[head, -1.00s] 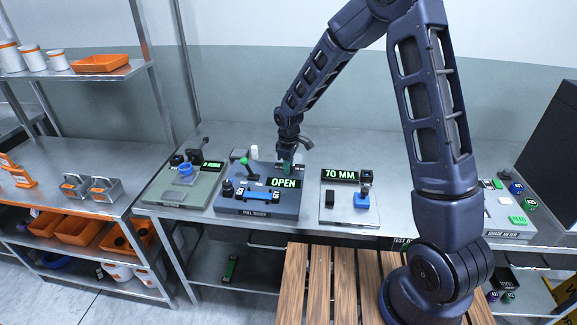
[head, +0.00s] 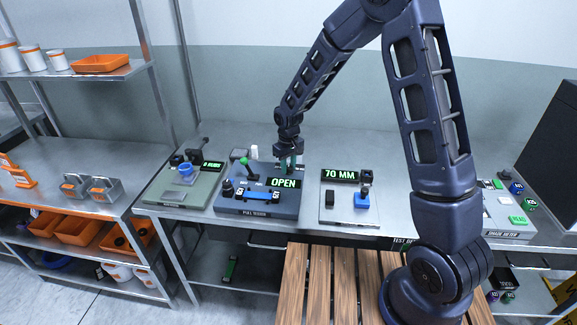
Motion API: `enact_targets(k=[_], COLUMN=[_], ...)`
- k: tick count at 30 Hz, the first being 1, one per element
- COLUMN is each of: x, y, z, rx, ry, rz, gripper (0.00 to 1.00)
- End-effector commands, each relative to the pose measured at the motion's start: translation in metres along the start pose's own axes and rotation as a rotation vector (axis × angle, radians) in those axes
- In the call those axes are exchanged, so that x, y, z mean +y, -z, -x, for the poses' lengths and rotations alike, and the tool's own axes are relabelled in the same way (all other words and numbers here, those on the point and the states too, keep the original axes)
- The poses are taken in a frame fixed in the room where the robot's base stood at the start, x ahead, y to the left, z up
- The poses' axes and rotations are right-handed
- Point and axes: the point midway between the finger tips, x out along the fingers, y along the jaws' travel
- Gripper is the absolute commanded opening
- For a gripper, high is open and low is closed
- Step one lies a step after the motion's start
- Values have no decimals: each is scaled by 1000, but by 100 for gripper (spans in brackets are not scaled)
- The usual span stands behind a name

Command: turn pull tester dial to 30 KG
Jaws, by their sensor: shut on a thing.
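The pull tester (head: 257,207) is a dark blue-grey station on the bench, with a green-knobbed lever (head: 247,164), a blue bar (head: 258,196) and a lit green display (head: 284,183) reading OPEN. My gripper (head: 291,163) points down at the tester's back right corner, just behind that display. Its teal fingers are shut on the dial there, which the fingers and display hide. The dial's setting cannot be read. A black knob (head: 227,188) stands at the tester's front left.
A green-grey station (head: 178,196) stands left of the tester. A pale station (head: 348,211) with a 70 MM display (head: 340,175) stands to its right. Bare bench (head: 345,150) lies behind it. A slatted wooden surface (head: 317,285) is in front.

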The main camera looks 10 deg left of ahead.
Motion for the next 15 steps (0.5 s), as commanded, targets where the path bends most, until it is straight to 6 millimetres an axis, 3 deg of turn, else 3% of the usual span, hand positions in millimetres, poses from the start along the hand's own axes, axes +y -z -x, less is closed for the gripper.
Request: enact_targets(k=[12,13,15], x=[0,0,0], y=[0,0,0], z=[1,1,0], rx=[1,1,1], ry=[0,0,0], rz=[-8,-8,-8], gripper=[6,33,46])
